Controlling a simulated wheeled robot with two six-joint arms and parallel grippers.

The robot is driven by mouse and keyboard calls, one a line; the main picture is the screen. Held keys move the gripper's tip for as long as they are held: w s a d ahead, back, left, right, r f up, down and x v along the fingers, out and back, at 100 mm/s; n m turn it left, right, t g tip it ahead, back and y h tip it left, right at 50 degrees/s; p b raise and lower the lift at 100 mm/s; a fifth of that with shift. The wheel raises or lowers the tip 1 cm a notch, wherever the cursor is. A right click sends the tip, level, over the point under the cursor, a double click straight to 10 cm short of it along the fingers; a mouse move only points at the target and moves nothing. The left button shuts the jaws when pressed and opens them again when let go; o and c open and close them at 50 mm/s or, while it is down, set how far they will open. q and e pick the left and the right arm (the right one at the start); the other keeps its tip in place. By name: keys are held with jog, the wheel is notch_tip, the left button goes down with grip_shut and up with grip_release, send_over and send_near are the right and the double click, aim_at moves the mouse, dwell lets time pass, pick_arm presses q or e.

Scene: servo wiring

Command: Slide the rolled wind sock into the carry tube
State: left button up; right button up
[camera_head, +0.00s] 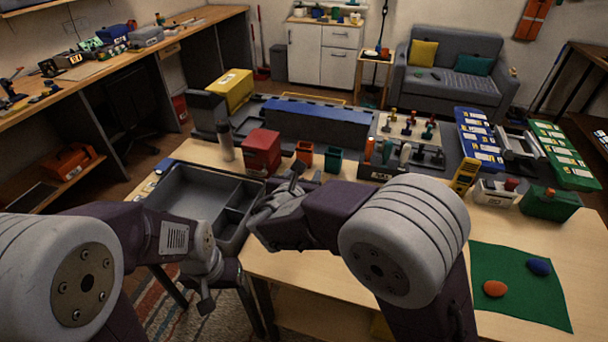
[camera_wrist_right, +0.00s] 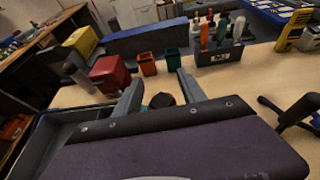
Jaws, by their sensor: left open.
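My right gripper (camera_head: 297,178) is over the table just right of the grey tray. In the right wrist view its two fingers (camera_wrist_right: 160,92) stand apart. A small dark round thing with red and teal on it (camera_wrist_right: 161,101) shows low between them, partly hidden by the gripper body; I cannot tell whether it is the wind sock or the tube. My left gripper (camera_head: 206,298) is open and hangs low in front of the tray and table edge. An upright grey cylinder (camera_head: 225,142) stands behind the tray; I cannot tell whether it is the carry tube.
The divided grey tray (camera_head: 180,205) lies at the table's left. A red box (camera_head: 261,150), an orange cup (camera_head: 304,152) and a green cup (camera_head: 333,159) stand behind. A tool rack (camera_head: 395,165) is farther right. Bare wood lies between.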

jog(key=shift+s, duration=0.1)
jog(key=v, duration=0.9)
dwell(0.9)
